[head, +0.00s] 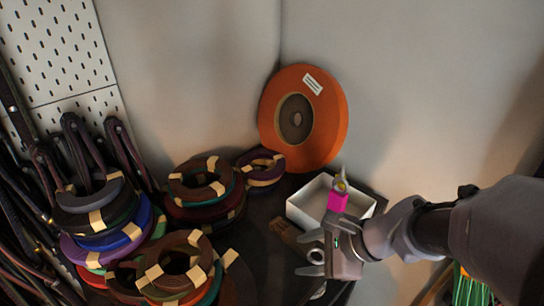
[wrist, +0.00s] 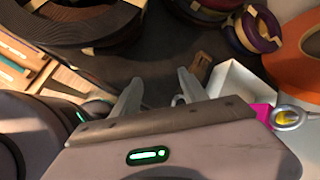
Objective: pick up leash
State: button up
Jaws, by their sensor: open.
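A bright magenta piece with a metal clip and a yellow spot (head: 338,200) shows above my gripper, in front of the white box. In the wrist view the magenta end and its metal ring (wrist: 291,115) show at the right, beside my gripper's body and outside the fingers. It may be part of the leash; the rest of it is hidden. My gripper (head: 308,253) is open, its two fingers pointing left. A grey ring (head: 316,257) shows between the fingers. In the wrist view my gripper (wrist: 160,92) is open over the dark surface, and the grey ring is mostly hidden.
The white open box (head: 300,212) stands on the dark table by the wall. An orange disc (head: 330,130) leans behind it. Several stacked cord coils (head: 200,185) fill the left and centre. Dark straps (head: 20,190) hang at far left. Green cords (head: 470,290) show at lower right.

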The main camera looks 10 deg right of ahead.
jog(key=w+d+r+m+t+p, duration=0.25)
jog(key=d+m+p, duration=0.25)
jog(key=d+m, duration=0.35)
jog(key=m+b, duration=0.1)
jog(key=b, duration=0.2)
send_near(292, 233)
jog(key=x, duration=0.3)
jog(key=shift+w+d+g, duration=0.15)
jog(key=shift+g, duration=0.1)
jog(key=x, duration=0.6)
jog(key=shift+r, duration=0.15)
jog(key=shift+r, duration=0.1)
jog(key=shift+c, duration=1.3)
grip_shut()
